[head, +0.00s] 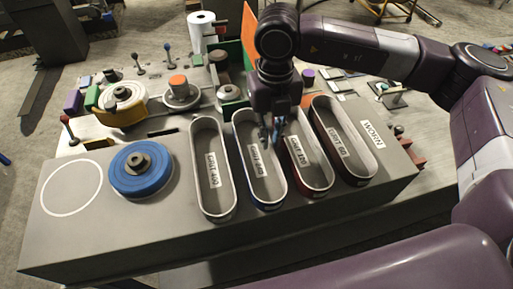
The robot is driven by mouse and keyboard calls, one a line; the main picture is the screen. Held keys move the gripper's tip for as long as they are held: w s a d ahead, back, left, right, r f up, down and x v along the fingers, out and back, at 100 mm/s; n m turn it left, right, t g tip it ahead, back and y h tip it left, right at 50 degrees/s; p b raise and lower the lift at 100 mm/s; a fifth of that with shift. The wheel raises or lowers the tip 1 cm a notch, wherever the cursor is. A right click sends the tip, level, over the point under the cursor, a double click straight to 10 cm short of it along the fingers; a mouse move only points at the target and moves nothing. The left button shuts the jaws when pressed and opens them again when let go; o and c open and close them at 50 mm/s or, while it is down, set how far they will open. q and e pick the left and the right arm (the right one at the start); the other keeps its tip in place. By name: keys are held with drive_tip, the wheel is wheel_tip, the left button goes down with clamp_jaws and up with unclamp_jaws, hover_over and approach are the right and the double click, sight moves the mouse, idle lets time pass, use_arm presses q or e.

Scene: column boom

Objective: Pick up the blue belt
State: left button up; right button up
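The blue belt (268,201) is an upright oval loop on the grey bench top, second from the left in a row of belts. A white grit label lies inside it. My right gripper (271,134) comes down from above at the far part of the blue belt, by its right wall. Its two fingertips look a little apart. I cannot tell whether they touch the belt, and the gripper hides part of the far right wall. My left gripper is not in view.
A grey belt (219,214) stands close on the left, a red belt (318,191) and a dark belt (363,181) on the right. A blue disc (141,180) and a white circle outline (43,202) are further left. Cluttered fixtures stand behind.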

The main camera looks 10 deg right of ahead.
sight(270, 153)
wheel_tip(270, 153, down, 3)
drive_tip(key=shift+d+f+p, duration=0.1)
drive_tip(key=shift+f+p, duration=0.1)
drive_tip(key=shift+p, duration=0.4)
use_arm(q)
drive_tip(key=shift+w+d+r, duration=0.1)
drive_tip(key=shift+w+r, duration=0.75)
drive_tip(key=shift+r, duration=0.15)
use_arm(e)
clamp_jaws()
